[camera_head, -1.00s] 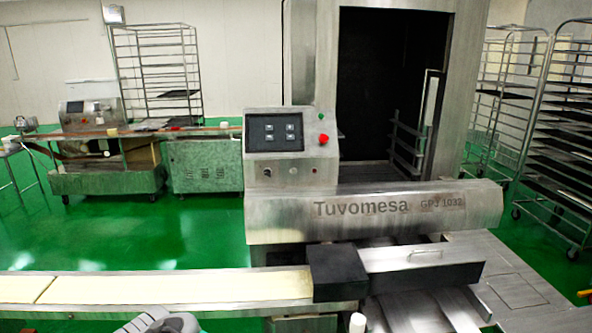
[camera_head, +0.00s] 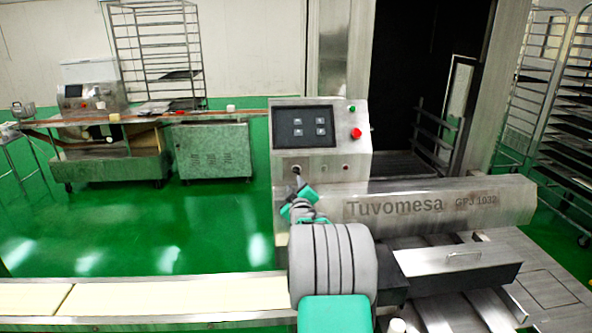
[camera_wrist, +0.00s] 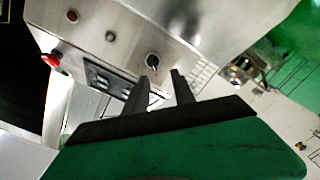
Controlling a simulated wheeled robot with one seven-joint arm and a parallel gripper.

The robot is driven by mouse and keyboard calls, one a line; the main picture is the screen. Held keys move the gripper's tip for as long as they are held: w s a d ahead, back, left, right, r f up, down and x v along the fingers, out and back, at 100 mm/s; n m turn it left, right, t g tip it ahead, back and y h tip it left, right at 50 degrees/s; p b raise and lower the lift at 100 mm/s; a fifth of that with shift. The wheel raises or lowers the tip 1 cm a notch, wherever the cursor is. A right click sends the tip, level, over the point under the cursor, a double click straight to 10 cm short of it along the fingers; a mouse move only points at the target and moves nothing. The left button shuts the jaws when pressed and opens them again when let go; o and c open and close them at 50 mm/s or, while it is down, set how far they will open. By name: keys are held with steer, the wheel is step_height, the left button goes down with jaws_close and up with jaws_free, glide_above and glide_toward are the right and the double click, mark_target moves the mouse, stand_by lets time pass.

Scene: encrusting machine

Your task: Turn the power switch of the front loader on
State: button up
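The front loader's control panel (camera_head: 321,140) faces me on the Tuvomesa machine, and it also shows tilted in the wrist view (camera_wrist: 185,60). The power switch looks like a small dark round knob (camera_head: 296,170) at the panel's lower left. In the wrist view the knob (camera_wrist: 152,61) appears just beyond my fingertips, nearer the left finger. My gripper (camera_wrist: 159,77) is open and empty, with a clear gap between its fingers. In the head view my gripper (camera_head: 298,184) is just below and in front of the knob, partly hidden by its own wrist. I cannot tell whether it touches the panel.
A red emergency button (camera_head: 356,133) and a dark screen (camera_head: 304,126) are on the same panel. The machine's steel cover (camera_head: 430,205) juts out below right. A conveyor (camera_head: 180,296) runs across the front left. Green floor (camera_head: 150,230) lies open behind it.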

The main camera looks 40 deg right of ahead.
mark_target(295, 171)
steer(key=x, duration=0.2)
steer(key=p+x, duration=0.1)
steer(key=x, duration=0.2)
steer(key=d+p+x, duration=0.1)
steer(key=x, duration=0.2)
steer(key=shift+s+r, duration=0.2)
steer(key=shift+r, duration=0.2)
steer(key=shift+a, duration=0.1)
steer(key=shift+c, duration=0.3)
jaws_close()
